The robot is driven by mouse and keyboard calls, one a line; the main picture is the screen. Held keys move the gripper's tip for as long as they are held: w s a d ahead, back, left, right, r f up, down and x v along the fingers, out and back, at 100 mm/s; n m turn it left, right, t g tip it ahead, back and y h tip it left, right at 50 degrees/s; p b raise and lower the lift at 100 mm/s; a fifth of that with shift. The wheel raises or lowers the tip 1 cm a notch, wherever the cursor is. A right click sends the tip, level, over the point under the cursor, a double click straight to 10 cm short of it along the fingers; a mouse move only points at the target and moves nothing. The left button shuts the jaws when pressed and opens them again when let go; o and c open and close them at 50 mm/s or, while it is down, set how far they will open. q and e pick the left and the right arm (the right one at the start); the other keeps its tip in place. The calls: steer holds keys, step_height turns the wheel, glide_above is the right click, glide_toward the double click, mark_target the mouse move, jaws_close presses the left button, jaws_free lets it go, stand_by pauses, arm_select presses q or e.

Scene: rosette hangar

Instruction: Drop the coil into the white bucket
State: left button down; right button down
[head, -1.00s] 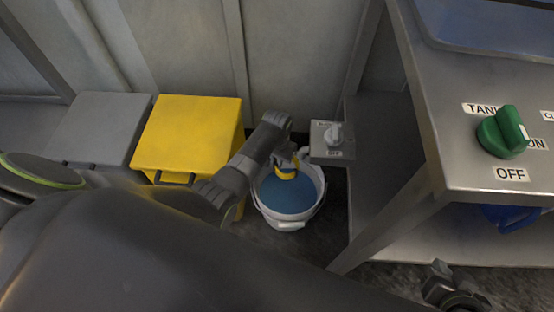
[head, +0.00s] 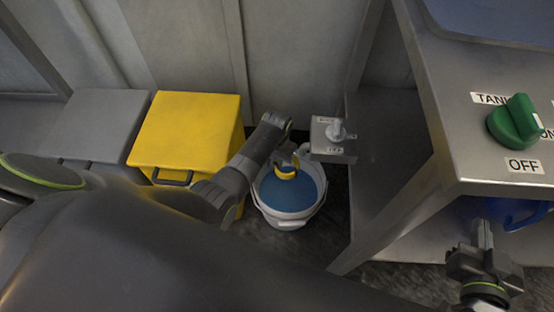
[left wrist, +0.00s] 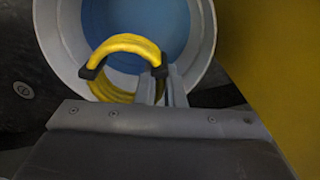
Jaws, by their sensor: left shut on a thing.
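The coil is a yellow ring with dark bands (head: 286,174), seen over the open mouth of the white bucket (head: 288,223). My left gripper (head: 287,164) is shut on the coil and holds it there. In the left wrist view the coil (left wrist: 124,43) arches beside the fingertips (left wrist: 158,84), with the bucket's pale rim (left wrist: 52,40) around it. The bucket's inside looks blue. The coil's height above the blue is hard to judge. My right gripper (head: 482,234) is at the lower right, apart from the bucket, its fingers together and empty.
A yellow bin (head: 190,132) and a grey bin (head: 98,128) stand left of the bucket. A small grey switch box (head: 333,150) is close to its upper right. A steel table with a green knob (head: 514,122) stands at right, a blue thing (head: 508,212) beneath its top.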

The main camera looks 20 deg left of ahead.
arm_select(q)
steer(key=c, duration=1.5)
jaws_free()
steer(key=shift+o, duration=0.2)
